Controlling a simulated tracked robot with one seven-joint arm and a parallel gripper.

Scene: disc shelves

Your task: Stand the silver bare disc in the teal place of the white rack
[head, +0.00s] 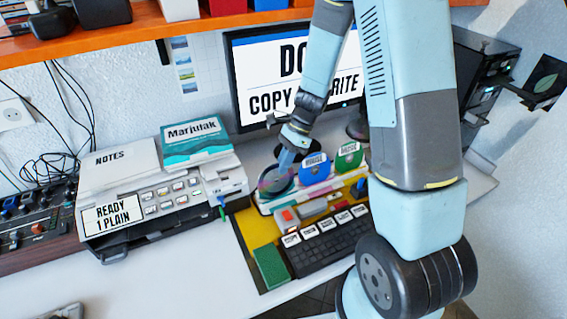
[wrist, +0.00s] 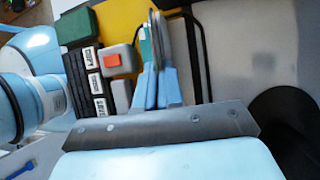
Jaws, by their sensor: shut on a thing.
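The silver bare disc (head: 275,181) is upright at the left end of the white rack (head: 312,188) in the head view. My gripper (head: 284,164) is shut on its upper edge. In the wrist view my gripper (wrist: 157,72) has its light blue fingers on both sides of the disc (wrist: 155,35), seen nearly edge-on. A teal strip (wrist: 145,45) shows beside the disc there. I cannot tell whether the disc touches the rack's bottom. The teal place is not clear in the head view.
A blue labelled disc (head: 314,168) and a green labelled disc (head: 348,156) stand farther right in the rack. A keyboard (head: 325,246), a grey box with an orange button (head: 290,218) and a green block (head: 270,267) lie in front. A printer (head: 165,195) is left; a monitor (head: 290,75) stands behind.

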